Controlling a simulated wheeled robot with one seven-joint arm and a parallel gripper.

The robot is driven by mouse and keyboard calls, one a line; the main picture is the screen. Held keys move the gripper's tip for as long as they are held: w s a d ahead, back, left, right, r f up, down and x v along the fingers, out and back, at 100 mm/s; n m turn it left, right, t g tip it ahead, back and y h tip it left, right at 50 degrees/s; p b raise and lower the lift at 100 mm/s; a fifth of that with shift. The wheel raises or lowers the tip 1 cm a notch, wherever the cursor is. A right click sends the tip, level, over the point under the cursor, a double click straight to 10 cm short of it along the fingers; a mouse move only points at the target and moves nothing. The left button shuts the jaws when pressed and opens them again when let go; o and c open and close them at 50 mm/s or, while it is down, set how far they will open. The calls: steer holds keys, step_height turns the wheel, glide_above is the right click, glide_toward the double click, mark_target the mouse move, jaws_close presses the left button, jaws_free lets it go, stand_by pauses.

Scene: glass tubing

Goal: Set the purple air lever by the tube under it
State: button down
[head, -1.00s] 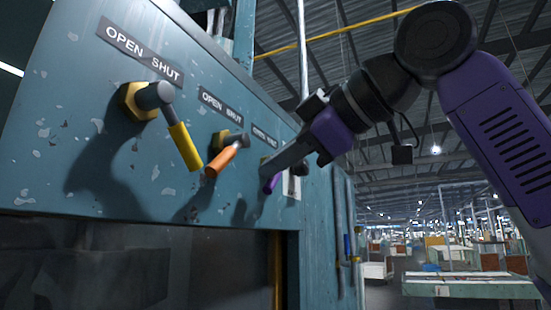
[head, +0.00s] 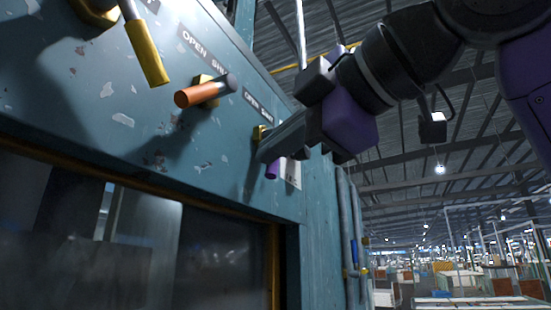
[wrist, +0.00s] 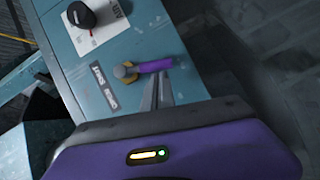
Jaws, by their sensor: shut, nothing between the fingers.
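The purple lever (head: 272,170) is on the teal panel, the farthest of three levers in the head view. Its lower end shows below my fingers and points down; its upper part is hidden there. In the wrist view the purple lever (wrist: 154,66) shows whole, sticking out to the right from a brass-coloured mount. My gripper (head: 264,155) is shut and empty, its tips right at the lever. In the wrist view the gripper tips (wrist: 161,78) lie just beside the purple handle; I cannot tell whether they touch. No tube can be made out clearly under the lever.
A black knob (wrist: 82,15) on a white plate is beyond the purple lever. Pipes (head: 347,225) run down the right side.

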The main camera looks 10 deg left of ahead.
steer(key=w+n, duration=0.1)
steer(key=n, duration=0.1)
steer(key=w+d+f+n+t+y, duration=0.1)
steer(key=n, duration=0.1)
steer(key=w+f+n+y+b, duration=0.1)
steer(key=shift+w+d+n+t, duration=0.1)
steer(key=shift+d+n+t, duration=0.05)
steer(key=shift+n+t, duration=0.25)
steer(key=w+n, duration=0.1)
steer(key=n+y, duration=0.1)
steer(key=n, duration=0.1)
steer(key=w+d+n+y+p, duration=0.1)
steer(key=n, duration=0.1)
steer(key=shift+w+r, duration=0.1)
steer(key=shift+w, duration=0.4)
